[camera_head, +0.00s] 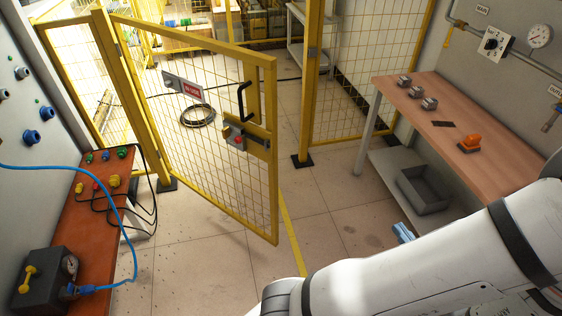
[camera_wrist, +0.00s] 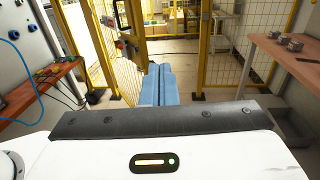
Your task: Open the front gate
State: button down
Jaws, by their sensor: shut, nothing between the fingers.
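The front gate (camera_head: 208,110) is a yellow frame with wire mesh, hinged on the left post (camera_head: 134,95). It stands swung open toward me, with a wide gap between its free edge and the right post (camera_head: 309,80). A black handle (camera_head: 243,101) and a latch box with a red button (camera_head: 240,139) sit near the free edge. The gate also shows at left in the wrist view (camera_wrist: 137,40). My gripper (camera_wrist: 158,72), with blue fingers, is shut and empty. In the head view its blue tip (camera_head: 402,232) is right of the gate, apart from it.
A workbench (camera_head: 462,118) with small metal blocks and an orange object stands at right, a grey bin (camera_head: 424,190) below. At left is a brown table (camera_head: 82,220) with a gauge box and blue hose (camera_head: 131,235). Floor beyond the opening is mostly clear; a coiled cable (camera_head: 197,115) lies behind the gate.

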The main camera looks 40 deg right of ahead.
aim_at(252, 61)
jog(key=u, duration=1.3)
jog(key=k, duration=0.1)
jog(key=z, duration=2.5)
jog(key=i, duration=1)
jog(key=z, duration=0.2)
